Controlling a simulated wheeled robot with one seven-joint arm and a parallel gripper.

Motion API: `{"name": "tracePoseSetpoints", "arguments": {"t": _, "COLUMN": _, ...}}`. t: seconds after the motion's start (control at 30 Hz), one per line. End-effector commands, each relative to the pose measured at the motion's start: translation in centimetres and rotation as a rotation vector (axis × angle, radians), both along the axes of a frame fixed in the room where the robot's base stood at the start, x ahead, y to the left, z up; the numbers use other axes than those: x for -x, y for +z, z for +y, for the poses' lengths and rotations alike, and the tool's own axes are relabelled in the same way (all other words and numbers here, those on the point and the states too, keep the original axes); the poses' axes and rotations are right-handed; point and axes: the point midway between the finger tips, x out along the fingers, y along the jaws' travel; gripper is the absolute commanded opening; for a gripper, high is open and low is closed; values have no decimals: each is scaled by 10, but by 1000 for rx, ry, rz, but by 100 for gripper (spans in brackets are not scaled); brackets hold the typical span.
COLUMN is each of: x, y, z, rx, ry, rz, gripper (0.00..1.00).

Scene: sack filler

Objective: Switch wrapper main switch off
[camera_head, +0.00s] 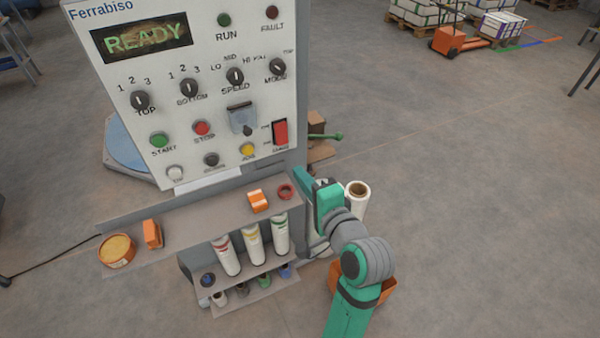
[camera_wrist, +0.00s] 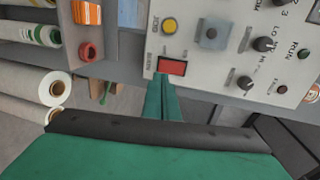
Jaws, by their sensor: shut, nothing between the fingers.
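The wrapper's control panel (camera_head: 185,75) faces me, with a display (camera_head: 145,38) reading READY. A red rocker switch (camera_head: 280,132) sits at the panel's lower right edge, with small labels beside it that I cannot read clearly; it looks like the main switch. In the wrist view the red rocker (camera_wrist: 172,67) is just beyond my fingertips (camera_wrist: 163,80). Which side of it is pressed in is unclear. My gripper (camera_head: 302,178) is shut and empty, below and slightly right of the rocker. Contact with the rocker is not visible.
A yellow button (camera_head: 248,149) and a key-switch plate (camera_head: 242,118) are left of the rocker. Below the panel, a shelf (camera_head: 210,222) carries an orange box (camera_head: 258,201) and a red ring (camera_head: 286,191). A film roll (camera_head: 356,200) stands right of my gripper.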

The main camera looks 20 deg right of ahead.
Motion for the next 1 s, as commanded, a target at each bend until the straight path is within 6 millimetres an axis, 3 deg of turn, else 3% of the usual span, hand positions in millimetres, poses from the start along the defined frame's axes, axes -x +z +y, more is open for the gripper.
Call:
{"name": "tracePoseSetpoints", "arguments": {"t": 0.5, "x": -92, "y": -16, "z": 1, "rx": 0, "ry": 2, "rz": 1, "gripper": 0}}
{"name": "tracePoseSetpoints", "arguments": {"t": 0.7, "x": -110, "y": -19, "z": 0, "rx": 0, "ry": 0, "rz": 1, "gripper": 0}}
{"name": "tracePoseSetpoints", "arguments": {"t": 1.0, "x": -115, "y": -20, "z": 0, "rx": 0, "ry": 0, "rz": 0, "gripper": 0}}
